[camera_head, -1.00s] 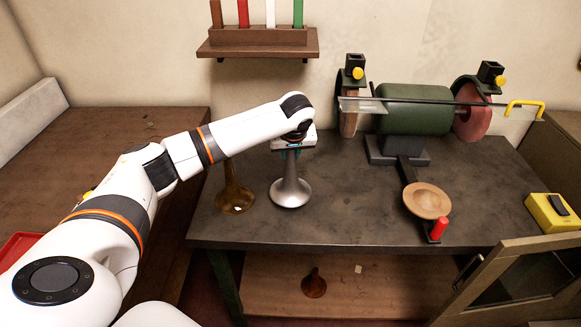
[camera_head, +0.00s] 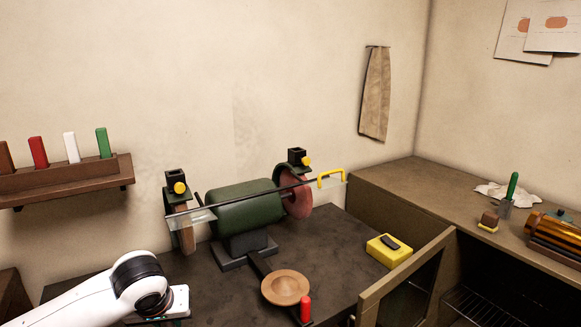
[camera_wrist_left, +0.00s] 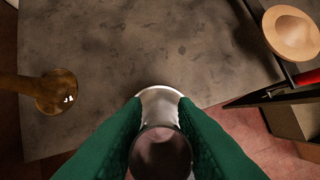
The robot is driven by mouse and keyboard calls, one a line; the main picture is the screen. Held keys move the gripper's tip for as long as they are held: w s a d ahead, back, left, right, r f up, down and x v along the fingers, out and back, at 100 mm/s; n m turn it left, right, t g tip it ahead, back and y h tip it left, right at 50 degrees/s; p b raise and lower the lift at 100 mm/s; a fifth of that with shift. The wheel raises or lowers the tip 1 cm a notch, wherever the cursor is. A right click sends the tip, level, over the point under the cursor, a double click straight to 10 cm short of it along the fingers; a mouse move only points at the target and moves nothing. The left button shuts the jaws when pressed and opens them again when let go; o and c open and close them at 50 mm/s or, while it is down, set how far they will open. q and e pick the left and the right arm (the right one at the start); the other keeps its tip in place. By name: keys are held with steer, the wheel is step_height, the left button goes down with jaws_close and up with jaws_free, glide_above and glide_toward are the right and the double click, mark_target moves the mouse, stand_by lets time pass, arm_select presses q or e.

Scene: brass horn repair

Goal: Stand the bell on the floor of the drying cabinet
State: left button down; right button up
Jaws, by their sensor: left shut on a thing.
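My left gripper (camera_wrist_left: 160,118) is shut on the silver bell (camera_wrist_left: 160,104) in the left wrist view. Its green fingers press on both sides of the bell; the narrow end faces the camera and the pale flared rim is farther off. The bell overlaps the bench's front edge there; its height cannot be told. In the head view only my left wrist shows at the bottom left; the fingers and bell are out of frame. The cabinet (camera_head: 437,262) stands at the right with its framed glass door (camera_head: 368,305) swung open, and a wire rack (camera_head: 472,306) shows inside.
A green polishing machine (camera_head: 238,208) with a guard bar, a wooden dish (camera_head: 286,287) and a yellow box (camera_head: 389,250) are on the dark bench (camera_head: 345,230). A brass bell (camera_wrist_left: 57,92) stands left in the wrist view. Tools lie on the cabinet top.

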arm_select(q)
steer(key=s+d+f+m+h, duration=0.1)
steer(key=s+d+m, duration=0.1)
steer(key=s+d, duration=0.3)
steer(key=shift+s+d+f+m, duration=0.2)
steer(key=shift+s+m, duration=0.2)
steer(key=shift+s, duration=0.55)
steer(key=shift+w+a+r, duration=0.1)
steer(key=shift+w+a, duration=0.05)
